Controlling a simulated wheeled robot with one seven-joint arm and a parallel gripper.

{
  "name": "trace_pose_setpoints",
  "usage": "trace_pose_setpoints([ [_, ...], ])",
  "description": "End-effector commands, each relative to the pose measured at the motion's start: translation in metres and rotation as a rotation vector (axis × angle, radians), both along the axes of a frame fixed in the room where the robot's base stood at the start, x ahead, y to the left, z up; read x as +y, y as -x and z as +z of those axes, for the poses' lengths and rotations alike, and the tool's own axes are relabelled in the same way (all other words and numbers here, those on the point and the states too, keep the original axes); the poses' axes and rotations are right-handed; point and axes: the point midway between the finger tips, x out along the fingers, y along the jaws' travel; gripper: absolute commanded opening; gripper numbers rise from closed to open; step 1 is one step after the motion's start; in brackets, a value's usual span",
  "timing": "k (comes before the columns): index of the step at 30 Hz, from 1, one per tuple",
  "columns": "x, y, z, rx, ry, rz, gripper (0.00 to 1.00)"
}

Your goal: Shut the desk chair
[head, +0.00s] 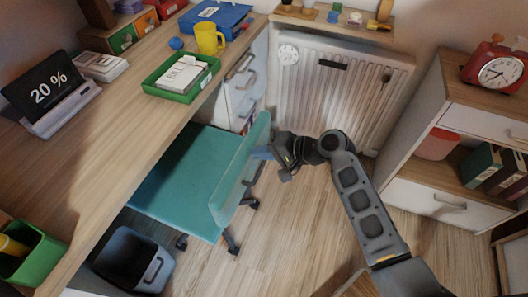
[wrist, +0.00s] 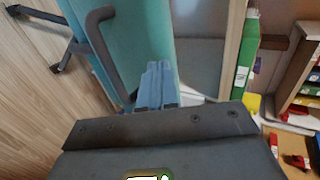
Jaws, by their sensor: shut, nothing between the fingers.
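The teal desk chair (head: 180,170) stands at the desk (head: 110,135), its seat partly under the desktop and its backrest out on the room side. My gripper (head: 258,153) is at the outer face of the backrest, near its upper edge. In the wrist view my gripper (wrist: 157,85) has its two blue fingers together, with nothing between them, pointing at the teal chair back (wrist: 140,35). A dark bent bar is beside them on the left. The fingertips look very close to the backrest; I cannot tell if they touch it.
A dark bin (head: 135,260) stands under the desk, near the chair. A white radiator (head: 335,85) is on the far wall behind my arm. A shelf unit (head: 455,110) stands at the right. Bare wooden floor (head: 290,235) lies between chair and shelf.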

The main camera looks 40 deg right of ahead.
Motion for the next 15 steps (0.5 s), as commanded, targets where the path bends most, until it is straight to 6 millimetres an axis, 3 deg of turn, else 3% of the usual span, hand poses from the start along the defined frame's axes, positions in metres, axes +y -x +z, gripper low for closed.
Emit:
trace_pose_setpoints([
  [8,0.005,-0.009,0.001,-0.001,0.0,0.001,0.0],
  [15,0.031,-0.053,0.001,-0.002,0.0,0.004,0.0],
])
